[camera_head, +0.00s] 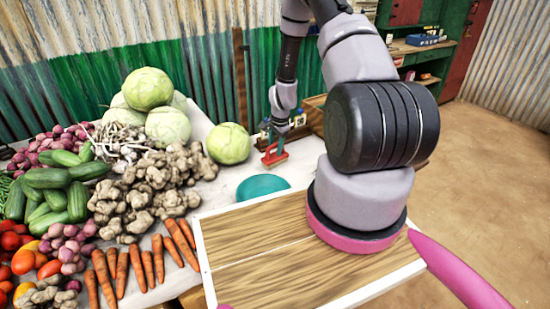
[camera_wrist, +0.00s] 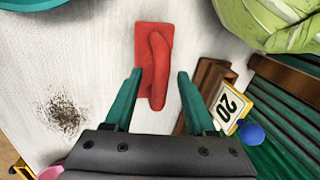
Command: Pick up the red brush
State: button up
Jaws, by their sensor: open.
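The red brush (camera_wrist: 153,60) lies on the white table surface in the wrist view, with its curved red handle facing the camera. My gripper (camera_wrist: 157,80) is open, with its two green fingers apart on either side of the brush's near end. I cannot tell whether either finger touches it. In the head view the red brush (camera_head: 275,157) shows small at the back of the table, directly under my gripper (camera_head: 273,141). The brush's underside is hidden.
A teal bowl (camera_head: 263,187) stands in front of the brush. A cabbage (camera_head: 228,144) sits to its left, with vegetables further left. A patch of dark specks (camera_wrist: 62,116) marks the table.

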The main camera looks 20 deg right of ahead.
grip_shut()
dwell(1.4)
